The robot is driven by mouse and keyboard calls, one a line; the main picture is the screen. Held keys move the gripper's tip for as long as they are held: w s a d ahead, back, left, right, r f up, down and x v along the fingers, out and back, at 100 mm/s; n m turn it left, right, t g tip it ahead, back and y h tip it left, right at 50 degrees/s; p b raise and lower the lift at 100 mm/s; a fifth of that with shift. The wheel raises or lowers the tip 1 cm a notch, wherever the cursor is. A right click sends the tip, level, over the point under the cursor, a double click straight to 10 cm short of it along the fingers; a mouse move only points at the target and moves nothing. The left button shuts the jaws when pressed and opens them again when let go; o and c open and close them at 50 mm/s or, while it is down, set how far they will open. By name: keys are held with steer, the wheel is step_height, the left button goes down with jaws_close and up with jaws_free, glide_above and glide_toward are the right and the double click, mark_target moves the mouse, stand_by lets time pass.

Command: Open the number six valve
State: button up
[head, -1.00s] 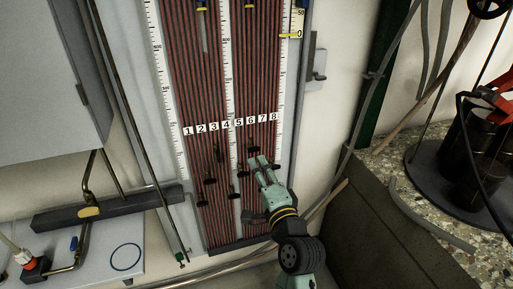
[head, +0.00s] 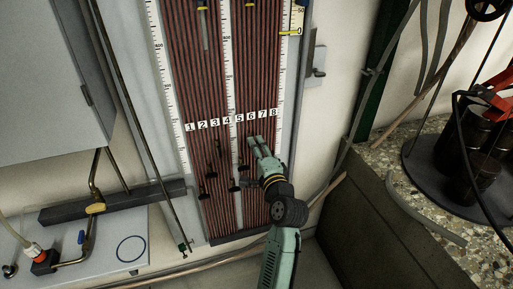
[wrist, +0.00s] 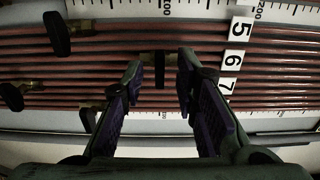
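The manometer panel (head: 218,80) has red tubes with number labels 1 to 8. In the wrist view the labels 5, 6 (wrist: 233,59) and 7 show on the right. A small valve with a black handle (wrist: 160,72) and a brass body lies roughly in line with label 6. My gripper (wrist: 160,68) is open, its two fingers on either side of this handle with visible gaps. In the head view my gripper (head: 257,142) is at the panel below labels 6 and 7 and partly hides the valves there.
Other black valve handles sit close by, one at upper left (wrist: 57,34) and another at far left (wrist: 12,97) in the wrist view. A grey cabinet (head: 45,80) stands left. A stone-topped bench (head: 430,200) with a black round apparatus is at right.

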steer(key=shift+c, duration=0.5)
jaws_close()
